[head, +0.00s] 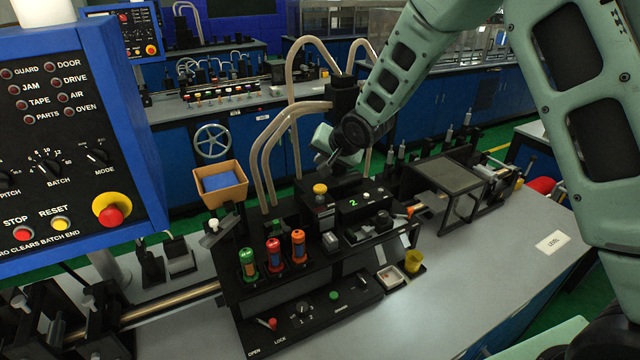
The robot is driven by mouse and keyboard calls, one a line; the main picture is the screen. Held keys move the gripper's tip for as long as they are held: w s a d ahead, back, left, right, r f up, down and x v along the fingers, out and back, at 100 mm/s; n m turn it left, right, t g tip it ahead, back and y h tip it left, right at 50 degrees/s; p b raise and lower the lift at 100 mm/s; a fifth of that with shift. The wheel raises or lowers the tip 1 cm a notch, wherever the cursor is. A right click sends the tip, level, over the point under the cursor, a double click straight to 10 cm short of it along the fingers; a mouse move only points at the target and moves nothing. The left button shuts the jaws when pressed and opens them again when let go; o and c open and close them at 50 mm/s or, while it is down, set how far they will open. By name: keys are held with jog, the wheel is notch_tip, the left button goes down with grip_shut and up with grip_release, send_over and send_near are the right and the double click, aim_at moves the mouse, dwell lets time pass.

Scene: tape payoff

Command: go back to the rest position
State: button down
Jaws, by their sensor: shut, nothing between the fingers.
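My gripper (327,165) is near the middle of the head view, at the end of my green arm, which reaches in from the right.
A blue control panel (75,130) with buttons stands at the left. Beige hoses (265,150) rise close beside the gripper. Green, red and orange cartridges (273,254) stand at the station's front. An orange bin (221,184) sits behind. The right tabletop (480,265) is mostly clear.

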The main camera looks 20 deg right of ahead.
dwell(0.4)
jog(key=s+a+f+n+g+b, duration=0.1)
jog(key=s+a+n+g+b, duration=0.2)
jog(key=s, duration=0.6)
jog(key=s+a+f+n+g+b, duration=0.1)
jog(key=s+a+f+n+b, duration=0.1)
jog(key=s+a+b, duration=0.45)
jog(key=s+d+f+n+g, duration=0.1)
jog(key=s+n, duration=0.1)
jog(key=s, duration=0.7)
jog(key=s+d+f+n+g+h+b, duration=0.1)
jog(key=s+n+g, duration=0.1)
jog(key=s, duration=0.7)
jog(key=s+d+f+n+g+h+b, duration=0.1)
jog(key=s+n, duration=0.3)
jog(key=s, duration=0.5)
jog(key=shift+s+f+g, duration=0.2)
jog(key=shift+f+g, duration=0.05)
jog(key=shift+g, duration=0.15)
